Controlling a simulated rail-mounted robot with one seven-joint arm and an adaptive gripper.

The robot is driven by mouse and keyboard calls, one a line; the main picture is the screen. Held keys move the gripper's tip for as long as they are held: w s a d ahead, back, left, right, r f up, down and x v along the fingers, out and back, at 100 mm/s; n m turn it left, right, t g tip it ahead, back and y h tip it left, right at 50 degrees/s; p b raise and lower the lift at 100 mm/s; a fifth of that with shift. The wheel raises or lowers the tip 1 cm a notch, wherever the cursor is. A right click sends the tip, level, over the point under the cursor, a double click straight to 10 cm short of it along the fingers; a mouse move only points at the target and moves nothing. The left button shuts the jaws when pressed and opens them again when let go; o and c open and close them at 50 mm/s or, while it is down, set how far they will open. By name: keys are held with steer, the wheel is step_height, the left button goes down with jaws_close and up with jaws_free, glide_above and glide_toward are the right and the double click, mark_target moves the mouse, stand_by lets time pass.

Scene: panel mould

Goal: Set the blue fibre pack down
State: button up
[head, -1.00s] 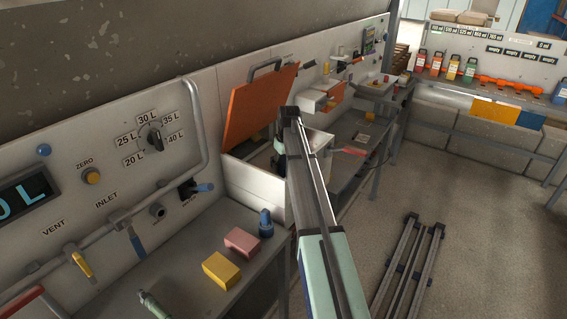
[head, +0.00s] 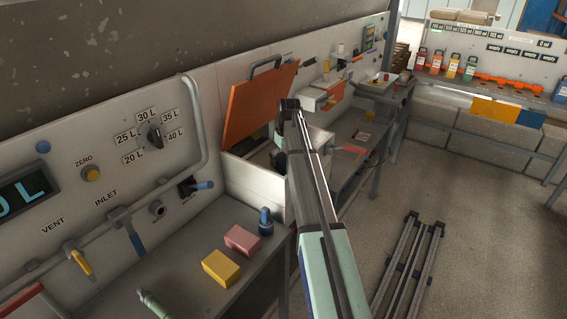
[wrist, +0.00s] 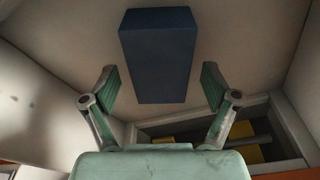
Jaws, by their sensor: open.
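The blue fibre pack (wrist: 160,55) shows in the wrist view as a dark blue block on the pale floor of a white-walled box. My gripper (wrist: 160,76) is open, with one finger on each side of the pack's near end. Gaps show between both fingers and the pack, so neither finger visibly touches it. In the head view my arm reaches over the white box (head: 246,182) with the raised orange lid (head: 255,105). The pack is hidden there behind my arm and the box wall.
A slot with yellow pieces (wrist: 245,130) lies at lower right in the wrist view. In the head view, a yellow block (head: 221,268), a pink block (head: 242,240) and a blue knobbed part (head: 265,221) stand on the near bench. Box walls stand close around my gripper.

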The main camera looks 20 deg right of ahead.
mark_target(286, 162)
step_height(286, 162, up, 10)
steer(key=s+b, duration=0.1)
steer(key=shift+s+b, duration=0.3)
steer(key=shift+b, duration=0.1)
steer(key=shift+d, duration=0.1)
stand_by(0.9)
